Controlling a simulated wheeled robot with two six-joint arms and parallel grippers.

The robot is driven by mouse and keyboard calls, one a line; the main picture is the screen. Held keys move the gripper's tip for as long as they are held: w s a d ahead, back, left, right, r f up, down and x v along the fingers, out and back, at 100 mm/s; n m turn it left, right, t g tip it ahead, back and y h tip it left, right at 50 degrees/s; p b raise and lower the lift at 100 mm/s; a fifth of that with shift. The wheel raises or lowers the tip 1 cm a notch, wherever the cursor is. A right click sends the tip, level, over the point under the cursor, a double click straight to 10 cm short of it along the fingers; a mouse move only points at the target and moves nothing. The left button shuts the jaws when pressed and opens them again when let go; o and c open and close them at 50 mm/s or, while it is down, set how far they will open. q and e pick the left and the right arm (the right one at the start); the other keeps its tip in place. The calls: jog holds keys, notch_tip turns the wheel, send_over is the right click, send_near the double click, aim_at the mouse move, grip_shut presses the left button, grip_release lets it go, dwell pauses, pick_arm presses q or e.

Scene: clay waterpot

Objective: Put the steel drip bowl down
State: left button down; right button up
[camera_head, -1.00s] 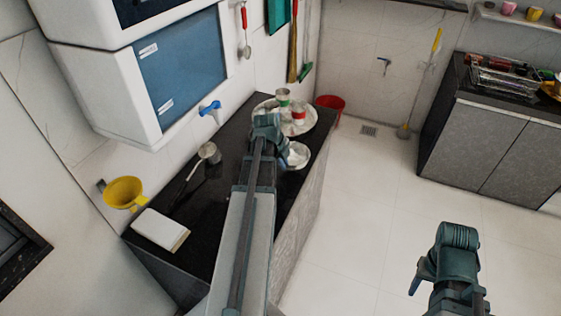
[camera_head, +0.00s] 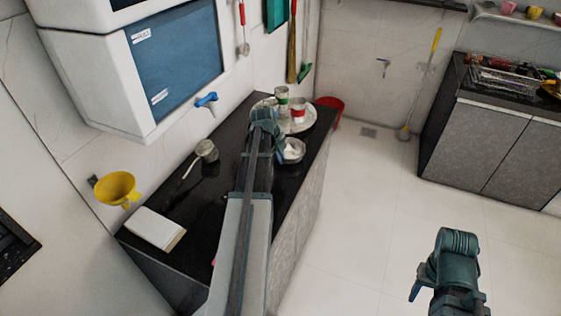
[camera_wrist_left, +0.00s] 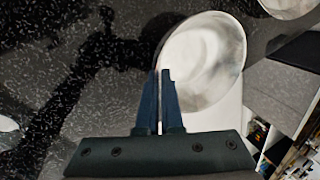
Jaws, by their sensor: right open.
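The steel drip bowl (camera_head: 294,150) is at the right edge of the dark counter, just right of my left gripper (camera_head: 266,128). In the left wrist view the bowl (camera_wrist_left: 205,65) is seen from above, looks empty, and has its rim between the two close-set fingers (camera_wrist_left: 159,78). My left gripper is shut on that rim. I cannot tell whether the bowl's base touches the counter. My right gripper (camera_head: 424,282) is open and empty over the floor at the lower right.
A round tray (camera_head: 306,123) with cups stands on the counter (camera_head: 205,195) behind the bowl. A ladle-like pot (camera_head: 206,150), a white block (camera_head: 156,229) and a yellow funnel (camera_head: 116,187) are to the left. A blue tap (camera_head: 206,99) juts from the white dispenser above. A red bucket (camera_head: 329,106) stands behind.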

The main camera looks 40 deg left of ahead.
pick_arm(q)
jog(key=c, duration=1.5)
grip_release()
jog(key=o, duration=0.4)
jog(key=p+v, duration=1.1)
jog(key=v, duration=0.1)
jog(key=shift+r, duration=0.1)
